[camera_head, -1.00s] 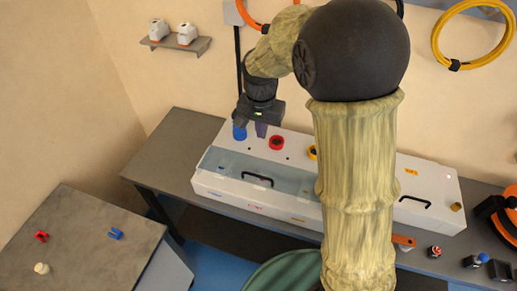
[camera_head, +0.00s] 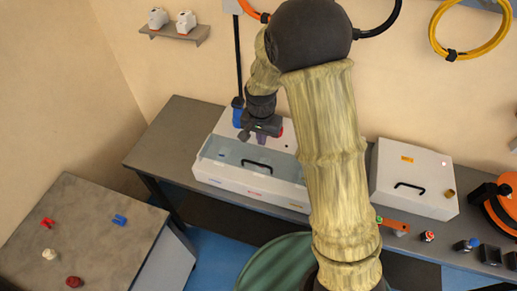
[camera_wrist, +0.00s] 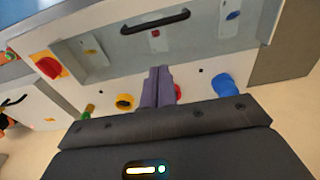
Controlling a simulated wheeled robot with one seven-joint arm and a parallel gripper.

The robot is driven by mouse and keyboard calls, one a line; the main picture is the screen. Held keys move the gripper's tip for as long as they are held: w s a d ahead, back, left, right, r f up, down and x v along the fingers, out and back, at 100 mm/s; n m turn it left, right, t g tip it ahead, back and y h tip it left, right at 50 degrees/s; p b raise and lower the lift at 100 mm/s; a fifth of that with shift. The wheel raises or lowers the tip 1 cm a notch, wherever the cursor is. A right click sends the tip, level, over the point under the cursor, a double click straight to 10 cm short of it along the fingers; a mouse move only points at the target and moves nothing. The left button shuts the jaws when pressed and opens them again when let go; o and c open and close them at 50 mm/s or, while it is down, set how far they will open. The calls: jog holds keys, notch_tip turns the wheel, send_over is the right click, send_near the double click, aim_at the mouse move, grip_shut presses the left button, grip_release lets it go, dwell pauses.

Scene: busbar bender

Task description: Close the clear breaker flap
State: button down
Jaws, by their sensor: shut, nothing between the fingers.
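The clear flap (camera_head: 226,157) lies across the front of the white box, with a black handle (camera_head: 256,163) on it. In the wrist view, the flap (camera_wrist: 105,58) and its handle (camera_wrist: 155,22) are beyond my fingertips. Coloured parts show through the flap; I cannot tell whether it is fully down. My gripper (camera_head: 260,140) is over the box, behind the handle and apart from it. In the wrist view, my gripper (camera_wrist: 158,72) has its fingers together and empty.
A blue knob (camera_wrist: 226,85), a red knob (camera_wrist: 178,92) and a yellow ring (camera_wrist: 125,102) stand close around my fingers. A second white box (camera_head: 415,175) with a handle is to the right. A side table (camera_head: 95,235) holds small parts.

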jog(key=s+f+p, duration=0.1)
jog(key=s+a+f, duration=0.1)
jog(key=f, duration=0.1)
jog(key=shift+s+f+p, duration=0.15)
jog(key=shift+f+p, duration=0.1)
jog(key=shift+p, duration=0.15)
jog(key=shift+f, duration=0.25)
jog(key=shift+d, duration=0.1)
